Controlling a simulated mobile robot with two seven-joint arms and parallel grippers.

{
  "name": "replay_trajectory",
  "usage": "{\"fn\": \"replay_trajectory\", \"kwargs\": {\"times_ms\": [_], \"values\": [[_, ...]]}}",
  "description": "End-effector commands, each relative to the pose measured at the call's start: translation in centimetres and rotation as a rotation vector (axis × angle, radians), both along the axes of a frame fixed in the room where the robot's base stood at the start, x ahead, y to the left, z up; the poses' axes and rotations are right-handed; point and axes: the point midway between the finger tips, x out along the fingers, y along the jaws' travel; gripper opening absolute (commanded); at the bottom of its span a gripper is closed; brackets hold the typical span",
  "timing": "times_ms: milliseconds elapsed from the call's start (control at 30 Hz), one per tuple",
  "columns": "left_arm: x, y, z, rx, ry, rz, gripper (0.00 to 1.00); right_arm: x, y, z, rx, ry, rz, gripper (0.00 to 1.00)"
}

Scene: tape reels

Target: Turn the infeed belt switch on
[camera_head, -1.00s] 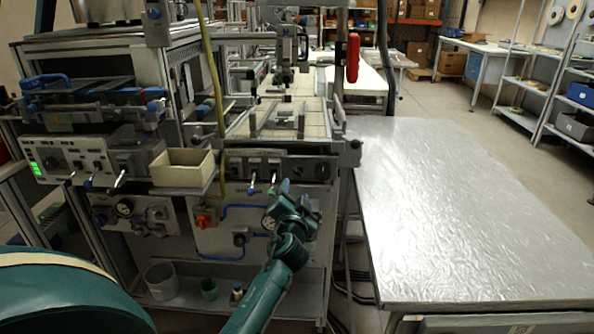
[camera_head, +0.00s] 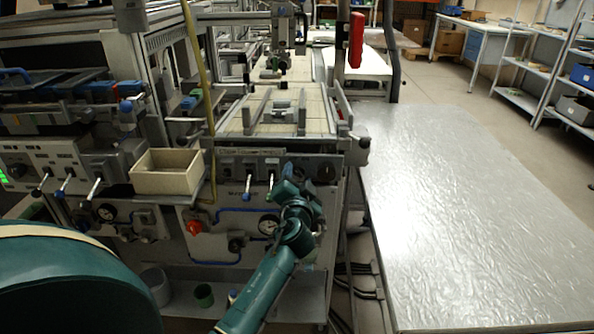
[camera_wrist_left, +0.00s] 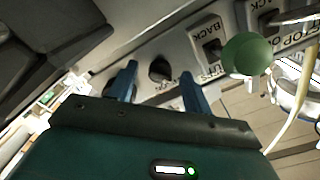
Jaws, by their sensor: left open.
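The control panel (camera_head: 292,166) at the front of the belt unit (camera_head: 315,117) carries switches, levers and a dark knob (camera_head: 325,173) at its right end. My left gripper (camera_head: 285,172) is at the panel's right half, hiding part of it. In the left wrist view, my open left gripper (camera_wrist_left: 158,73) points at the panel. A black rotary switch (camera_wrist_left: 160,68) shows between its fingertips; contact cannot be told. A rocker switch marked BACK (camera_wrist_left: 208,35) and a green ball lever (camera_wrist_left: 247,54) are to the right. No readable label names the infeed belt. My right gripper is not in view.
A cream bin (camera_head: 167,173) stands left of the panel. A yellow hose (camera_head: 203,85) hangs near it. Below are a gauge (camera_head: 268,224) and a red knob (camera_head: 193,228). A bare metal table (camera_head: 460,210) is on the right.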

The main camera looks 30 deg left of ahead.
Motion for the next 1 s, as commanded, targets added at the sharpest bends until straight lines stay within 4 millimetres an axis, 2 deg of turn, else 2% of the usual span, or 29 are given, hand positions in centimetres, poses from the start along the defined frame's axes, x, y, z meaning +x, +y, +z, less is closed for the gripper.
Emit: {"fn": "replay_trajectory", "kwargs": {"times_ms": [467, 1000], "values": [[-0.09, -0.19, -0.01, 0.000, 0.000, 0.001, 0.49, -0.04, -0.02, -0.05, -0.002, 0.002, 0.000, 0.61], [-0.08, -0.18, -0.01, 0.000, 0.000, 0.001, 0.07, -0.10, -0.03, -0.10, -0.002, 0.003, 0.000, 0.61]]}}
